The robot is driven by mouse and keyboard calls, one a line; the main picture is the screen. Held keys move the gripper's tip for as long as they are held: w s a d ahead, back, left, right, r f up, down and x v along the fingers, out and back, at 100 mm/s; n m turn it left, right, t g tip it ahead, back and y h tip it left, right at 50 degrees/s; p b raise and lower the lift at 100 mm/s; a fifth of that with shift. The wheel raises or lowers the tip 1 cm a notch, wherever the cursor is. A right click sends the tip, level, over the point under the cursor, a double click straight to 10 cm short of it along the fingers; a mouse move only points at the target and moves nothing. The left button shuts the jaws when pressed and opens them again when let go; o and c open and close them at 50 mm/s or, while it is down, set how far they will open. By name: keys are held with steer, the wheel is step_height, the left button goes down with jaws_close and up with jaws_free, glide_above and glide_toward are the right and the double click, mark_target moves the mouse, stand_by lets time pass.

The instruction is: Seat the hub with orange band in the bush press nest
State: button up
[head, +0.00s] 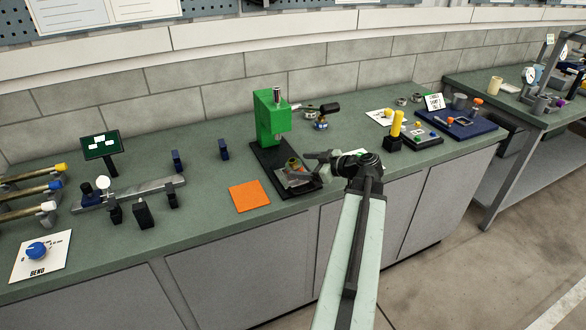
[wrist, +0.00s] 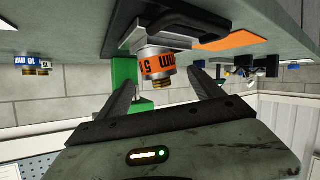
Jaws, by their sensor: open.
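The hub with orange band (wrist: 157,67) has a brass end and a grey body, and shows between and just beyond my fingertips in the inverted wrist view. It stands at the grey nest on the black base (head: 262,157) of the green bush press (head: 270,116). How deep it sits in the nest I cannot tell. In the head view only a small part of the hub (head: 293,161) shows beside my gripper (head: 311,164). My gripper (wrist: 161,76) is open, its fingers apart on either side of the hub, with no clear contact.
A blue-banded hub (head: 320,124) stands behind the press base and also shows in the wrist view (wrist: 36,66). An orange mat (head: 249,196) lies left of the base. Yellow posts (head: 396,125) stand to the right. Bench is clear between the mat and the left fixture (head: 140,190).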

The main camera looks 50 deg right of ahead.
mark_target(288, 164)
steer(key=b+x, duration=0.2)
steer(key=x, duration=0.5)
steer(key=shift+r, duration=0.1)
jaws_close()
